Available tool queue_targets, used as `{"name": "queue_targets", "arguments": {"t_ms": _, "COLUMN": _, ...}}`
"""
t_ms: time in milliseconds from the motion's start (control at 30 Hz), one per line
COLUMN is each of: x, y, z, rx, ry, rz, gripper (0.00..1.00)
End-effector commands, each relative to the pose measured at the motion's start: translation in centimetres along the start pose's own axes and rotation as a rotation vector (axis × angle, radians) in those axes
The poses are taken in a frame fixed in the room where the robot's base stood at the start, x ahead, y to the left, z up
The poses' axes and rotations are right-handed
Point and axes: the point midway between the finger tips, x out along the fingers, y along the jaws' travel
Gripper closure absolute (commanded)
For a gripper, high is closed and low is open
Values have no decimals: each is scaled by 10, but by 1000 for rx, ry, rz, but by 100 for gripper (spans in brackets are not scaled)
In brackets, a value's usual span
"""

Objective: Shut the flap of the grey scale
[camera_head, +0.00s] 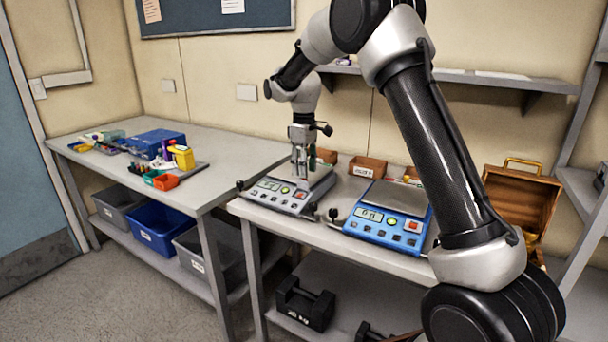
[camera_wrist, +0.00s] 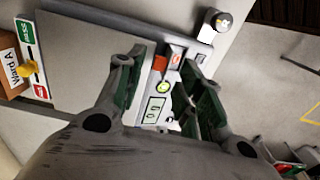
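The grey scale (camera_head: 282,195) stands at the left end of the right-hand table, with a display and coloured buttons on its front panel. My gripper (camera_head: 303,176) points down over this scale. In the wrist view, my gripper (camera_wrist: 163,82) has its two fingers apart, with the panel of the grey scale (camera_wrist: 157,106) showing between them. Nothing is held between the fingers. A wide grey plate of the scale lies left of the panel in that view. I cannot make out the flap for certain or tell its angle; the fingers cover part of the scale.
A blue scale (camera_head: 390,214) stands close to the right of the grey one. Small wooden boxes (camera_head: 367,166) stand behind. A wooden case (camera_head: 523,190) is at the right. The left table (camera_head: 225,155) holds a blue box (camera_head: 153,142) and coloured bins.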

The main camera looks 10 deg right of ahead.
Motion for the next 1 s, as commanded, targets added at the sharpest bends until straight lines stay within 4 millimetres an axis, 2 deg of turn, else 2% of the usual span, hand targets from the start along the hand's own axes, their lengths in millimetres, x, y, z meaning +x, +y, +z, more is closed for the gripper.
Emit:
{"name": "queue_targets", "arguments": {"t_ms": 100, "x": 16, "y": 0, "z": 0, "rx": 1, "ry": -1, "rz": 0, "gripper": 63}}
{"name": "queue_targets", "arguments": {"t_ms": 200, "x": 24, "y": 0, "z": 0, "rx": 1, "ry": -1, "rz": 0, "gripper": 63}}
{"name": "queue_targets", "arguments": {"t_ms": 500, "x": 27, "y": 0, "z": 0, "rx": 2, "ry": 1, "rz": 1, "gripper": 63}}
{"name": "queue_targets", "arguments": {"t_ms": 700, "x": 26, "y": 0, "z": 0, "rx": 2, "ry": 1, "rz": 1, "gripper": 100}}
{"name": "queue_targets", "arguments": {"t_ms": 1000, "x": 26, "y": 1, "z": 0, "rx": 2, "ry": 2, "rz": 8, "gripper": 100}}
